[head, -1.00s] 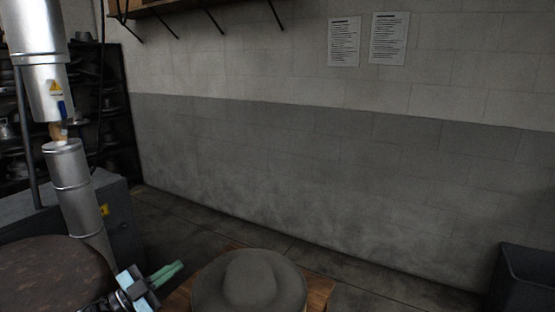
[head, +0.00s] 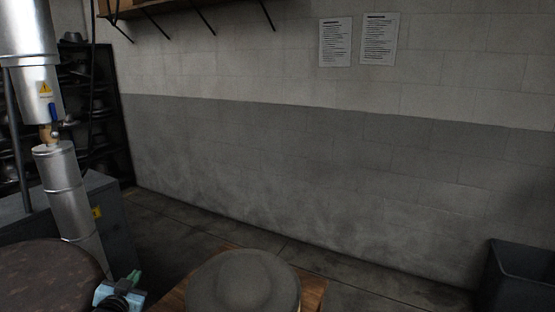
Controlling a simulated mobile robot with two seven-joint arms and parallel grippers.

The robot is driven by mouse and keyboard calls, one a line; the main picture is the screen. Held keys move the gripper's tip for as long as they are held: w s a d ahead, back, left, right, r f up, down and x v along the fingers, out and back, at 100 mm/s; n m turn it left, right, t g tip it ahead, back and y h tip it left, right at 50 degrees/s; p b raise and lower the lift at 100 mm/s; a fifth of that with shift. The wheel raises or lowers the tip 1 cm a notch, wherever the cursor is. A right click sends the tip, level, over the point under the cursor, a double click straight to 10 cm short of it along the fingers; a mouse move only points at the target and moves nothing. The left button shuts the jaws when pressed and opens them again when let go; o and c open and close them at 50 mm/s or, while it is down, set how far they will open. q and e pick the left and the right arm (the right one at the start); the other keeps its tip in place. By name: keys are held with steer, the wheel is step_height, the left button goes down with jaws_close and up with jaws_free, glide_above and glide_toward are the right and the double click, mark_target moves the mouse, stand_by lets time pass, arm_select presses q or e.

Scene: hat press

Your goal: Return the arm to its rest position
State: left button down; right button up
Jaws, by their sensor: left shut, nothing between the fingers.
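My left gripper (head: 134,279) is at the bottom of the head view, left of centre. It shows as a light blue body with short green fingers, seen foreshortened and pointing away from me. It is shut and empty. It sits between a round brown-grey surface (head: 45,272) on the left and a grey felt hat (head: 243,284) on the right, apart from the hat. The hat rests on a wooden surface (head: 312,290). My right gripper is out of view.
A steel pipe (head: 68,190) and a grey cabinet (head: 118,225) stand at the left. Shelves with hat-shaped forms (head: 75,90) are behind them. A dark bin (head: 520,275) stands at the right. Bare floor (head: 345,285) runs along the wall.

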arm_select(q)
steer(key=s+d+f+g+h, duration=0.1)
steer(key=s+d+f, duration=0.2)
steer(key=s+f, duration=0.35)
steer(key=s+d+f+g, duration=0.2)
steer(key=s+d+f, duration=0.2)
steer(key=s+f, duration=0.25)
steer(key=s+d+f+g+h, duration=0.1)
steer(key=s+d+f, duration=0.2)
steer(key=s+f, duration=0.3)
steer(key=s+d+f+g, duration=0.1)
steer(key=s+d, duration=0.3)
steer(key=s, duration=0.9)
steer(key=s+d+f+n+g+h, duration=0.1)
steer(key=s+d, duration=0.3)
steer(key=s, duration=1)
steer(key=shift+d+f+g+h, duration=0.3)
steer(key=shift+f+g, duration=0.15)
steer(key=shift+g, duration=0.15)
steer(key=shift+w, duration=0.15)
